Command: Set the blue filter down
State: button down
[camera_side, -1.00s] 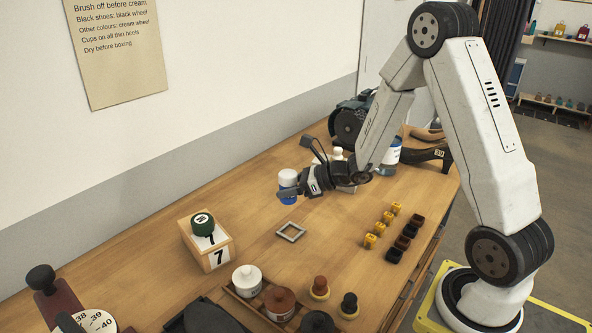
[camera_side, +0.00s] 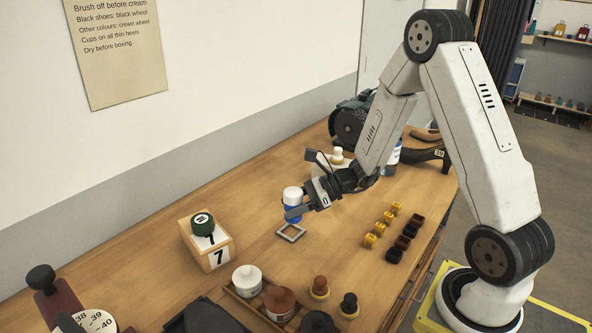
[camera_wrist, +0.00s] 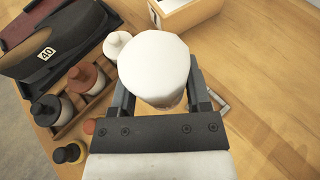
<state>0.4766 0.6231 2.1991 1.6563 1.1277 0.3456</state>
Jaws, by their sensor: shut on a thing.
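The blue filter (camera_side: 293,197) has a white top and a blue lower part. My gripper (camera_side: 300,209) is shut on it and holds it upright over the table, close to a small grey square frame (camera_side: 291,233). In the wrist view the white top of the filter (camera_wrist: 155,68) fills the space between the fingers and its blue part is hidden. A corner of the grey frame shows beside the right finger in the wrist view (camera_wrist: 217,101).
A wooden block marked 7 (camera_side: 217,258) with a green-topped item stands left of the frame. A wooden tray (camera_side: 236,296) of jars is in front. Yellow and dark small blocks (camera_side: 369,240) stand to the right. The table between is clear.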

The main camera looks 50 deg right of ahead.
jog(key=s+d+f+n+g+h, duration=0.2)
jog(key=s+d+n+g, duration=0.1)
jog(key=s+n+g, duration=0.8)
jog(key=s+d+f+n+g+h, duration=0.2)
jog(key=s+d+f+n+g, duration=0.1)
jog(key=s+n+g, duration=0.8)
jog(key=s+d+r+n+h, duration=0.1)
jog(key=s+d+n+h, duration=0.1)
jog(key=d+n+h, duration=0.3)
jog(key=s+d+r+n+h, duration=0.2)
jog(key=d+n+h, duration=0.1)
jog(key=d+h, duration=0.4)
jog(key=w+d+r+n+t+h, duration=0.4)
jog(key=w+d+n+t+h, duration=0.2)
jog(key=d+n+t, duration=0.3)
jog(key=shift+d+n+h, duration=0.6)
jog(key=shift+d+n, duration=0.1)
jog(key=shift+d, duration=0.25)
jog(key=shift+f, duration=0.1)
